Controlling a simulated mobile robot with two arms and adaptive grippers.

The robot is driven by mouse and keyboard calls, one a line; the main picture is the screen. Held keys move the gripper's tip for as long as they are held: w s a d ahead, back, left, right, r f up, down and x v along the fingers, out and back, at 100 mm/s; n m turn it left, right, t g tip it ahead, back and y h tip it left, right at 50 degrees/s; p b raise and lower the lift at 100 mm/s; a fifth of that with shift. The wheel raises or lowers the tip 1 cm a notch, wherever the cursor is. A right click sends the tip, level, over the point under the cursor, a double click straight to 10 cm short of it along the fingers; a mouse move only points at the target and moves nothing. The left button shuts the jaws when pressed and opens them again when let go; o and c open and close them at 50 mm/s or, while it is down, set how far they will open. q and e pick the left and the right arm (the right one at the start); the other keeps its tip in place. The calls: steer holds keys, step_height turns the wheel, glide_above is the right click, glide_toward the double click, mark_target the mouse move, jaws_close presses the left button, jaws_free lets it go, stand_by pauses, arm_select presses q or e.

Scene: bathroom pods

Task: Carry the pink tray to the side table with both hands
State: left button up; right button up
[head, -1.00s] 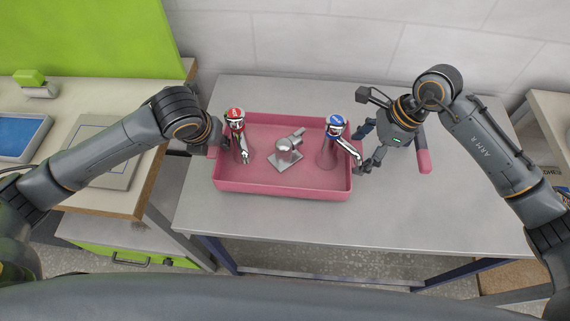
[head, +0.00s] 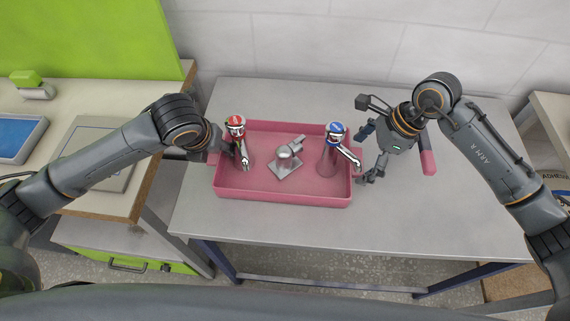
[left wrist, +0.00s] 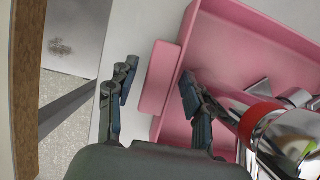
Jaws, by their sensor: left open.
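The pink tray (head: 283,199) appears to rest level on the grey table (head: 440,220). It holds a red-topped tap (head: 235,128), a blue-topped tap (head: 334,140) and a low grey metal fitting (head: 285,163). My left gripper (left wrist: 158,95) is open, its fingers on either side of the tray's left handle (left wrist: 160,78) in the left wrist view. My right gripper (head: 368,155) is at the tray's right end, its fingers spread around the right handle (head: 358,160). Contact there is hard to tell.
A wooden-edged counter (head: 110,205) with a blue panel (head: 18,138) stands at left across a narrow gap. A wall (head: 400,45) is behind. The table is clear in front of the tray.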

steer(key=shift+d+r, duration=0.1)
arm_select(q)
steer(key=v, duration=1.1)
steer(key=shift+s+r, duration=0.2)
steer(key=shift+r, duration=0.15)
arm_select(e)
steer(key=v, duration=1.1)
steer(key=shift+d+r, duration=0.2)
steer(key=shift+r, duration=0.15)
